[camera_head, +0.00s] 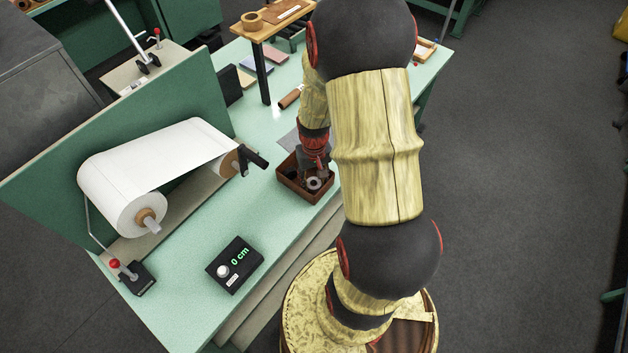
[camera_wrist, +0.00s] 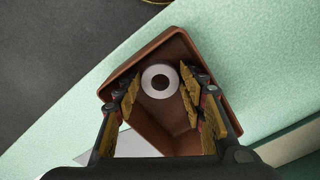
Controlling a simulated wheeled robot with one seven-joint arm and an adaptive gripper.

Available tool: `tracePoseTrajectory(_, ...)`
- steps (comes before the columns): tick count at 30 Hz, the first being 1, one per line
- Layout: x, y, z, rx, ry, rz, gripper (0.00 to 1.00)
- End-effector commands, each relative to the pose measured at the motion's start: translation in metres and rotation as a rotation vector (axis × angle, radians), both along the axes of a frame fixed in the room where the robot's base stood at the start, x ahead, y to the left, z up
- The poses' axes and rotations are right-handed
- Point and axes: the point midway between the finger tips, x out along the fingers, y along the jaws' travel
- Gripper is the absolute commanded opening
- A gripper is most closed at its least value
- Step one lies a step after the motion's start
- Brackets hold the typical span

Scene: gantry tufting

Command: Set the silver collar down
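The silver collar (camera_wrist: 160,69) is a flat ring with a round hole, seen face-on in the wrist view. It is within the outline of a brown open box (camera_wrist: 115,84), and also shows in the head view (camera_head: 314,184). My gripper (camera_wrist: 160,82) points down into the box, with one yellow-padded finger on each side of the collar. The fingertips are very close to the collar's edges; whether they touch it is not clear. Whether the collar rests on the box floor or hangs just above it cannot be told. In the head view my gripper (camera_head: 318,166) is partly hidden.
The box stands near the front edge of the green bench (camera_head: 190,270). A white roll (camera_head: 160,165), a black display reading 0 cm (camera_head: 236,264) and a red-knobbed lever (camera_head: 130,273) are to the left. A wooden stand (camera_head: 266,70) is behind.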

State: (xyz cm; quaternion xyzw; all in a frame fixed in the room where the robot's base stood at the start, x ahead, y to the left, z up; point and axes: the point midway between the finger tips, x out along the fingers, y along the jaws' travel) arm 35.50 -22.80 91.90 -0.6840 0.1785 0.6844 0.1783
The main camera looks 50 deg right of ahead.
Motion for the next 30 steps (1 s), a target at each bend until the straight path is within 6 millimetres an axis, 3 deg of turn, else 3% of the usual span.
tracePoseTrajectory(13,0.001,0.0,0.01,-0.001,-0.002,0.0,0.44)
tracePoseTrajectory(24,0.001,0.0,0.082,-0.002,-0.003,0.0,0.44)
tracePoseTrajectory(30,0.001,0.0,0.112,-0.001,-0.002,0.0,0.44)
